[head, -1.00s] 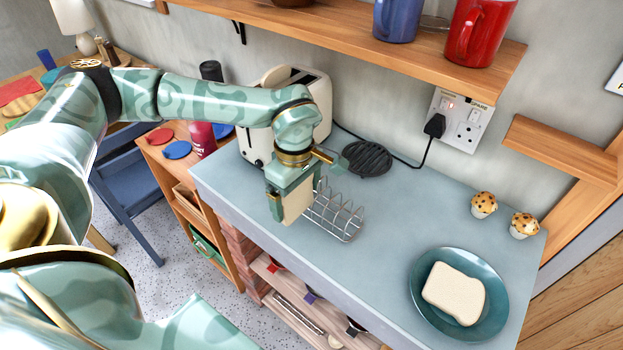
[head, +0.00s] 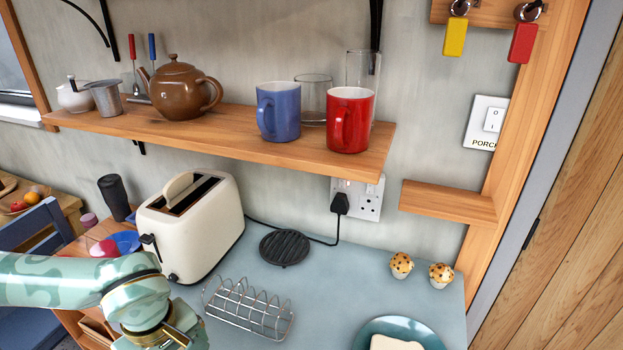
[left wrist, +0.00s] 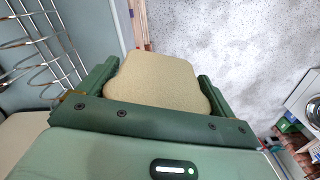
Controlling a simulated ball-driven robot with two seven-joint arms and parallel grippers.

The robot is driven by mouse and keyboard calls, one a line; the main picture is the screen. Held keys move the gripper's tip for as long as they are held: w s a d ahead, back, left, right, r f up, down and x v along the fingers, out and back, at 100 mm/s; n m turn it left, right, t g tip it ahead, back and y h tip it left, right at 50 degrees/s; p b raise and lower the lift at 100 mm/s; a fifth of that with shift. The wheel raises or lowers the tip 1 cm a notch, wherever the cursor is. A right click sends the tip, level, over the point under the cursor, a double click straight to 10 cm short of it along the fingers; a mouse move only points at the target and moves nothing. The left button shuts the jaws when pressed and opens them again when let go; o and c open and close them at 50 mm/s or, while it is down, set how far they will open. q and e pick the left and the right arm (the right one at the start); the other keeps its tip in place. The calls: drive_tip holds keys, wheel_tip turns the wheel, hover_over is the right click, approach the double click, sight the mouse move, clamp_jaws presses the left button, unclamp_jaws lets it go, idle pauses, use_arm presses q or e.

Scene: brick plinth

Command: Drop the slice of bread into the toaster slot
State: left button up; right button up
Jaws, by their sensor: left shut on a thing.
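The cream toaster (head: 205,235) stands on the counter. Its rear slot (head: 195,192) looks dark and empty; a pale rounded piece, perhaps bread, stands up from the front one. My left gripper (left wrist: 152,84) is shut on a tan slice of bread (left wrist: 158,80) in the left wrist view, with speckled floor behind it. In the head view my left wrist is at bottom left, in front of the toaster and left of the rack; its fingers and slice are hidden below the frame. Another slice (head: 392,343) lies on a teal plate (head: 425,331). My right gripper is not in view.
A wire toast rack (head: 250,308) stands right of my wrist, also at left in the wrist view (left wrist: 45,45). A black trivet (head: 284,248) and cord lie behind it. A shelf (head: 220,132) with teapot and mugs overhangs the back. Counter between rack and muffins (head: 401,264) is clear.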

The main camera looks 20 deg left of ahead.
use_arm(q)
drive_tip(key=m, duration=0.2)
drive_tip(key=shift+d+m, duration=0.2)
drive_tip(key=shift+m, duration=0.2)
drive_tip(key=w+d+r+m, duration=0.7)
drive_tip(key=w+d+m, duration=0.15)
drive_tip(key=m, duration=0.25)
drive_tip(key=s+a+f+n, duration=0.2)
drive_tip(key=s+a+n, duration=0.1)
drive_tip(key=s+a+f+n, duration=0.2)
drive_tip(key=a+n, duration=0.1)
drive_tip(key=n, duration=0.1)
drive_tip(key=s+a+f+n, duration=0.2)
drive_tip(key=s+f+n, duration=0.1)
drive_tip(key=shift+s+a+n, duration=0.3)
drive_tip(key=shift+s+a, duration=0.05)
drive_tip(key=shift+a, duration=0.05)
drive_tip(key=n, duration=0.2)
drive_tip(key=shift+a+n, duration=0.15)
drive_tip(key=shift+n, duration=0.15)
drive_tip(key=n, duration=0.2)
drive_tip(key=shift+w+d+n, duration=0.2)
drive_tip(key=shift+w+n, duration=0.15)
drive_tip(key=shift+n, duration=0.75)
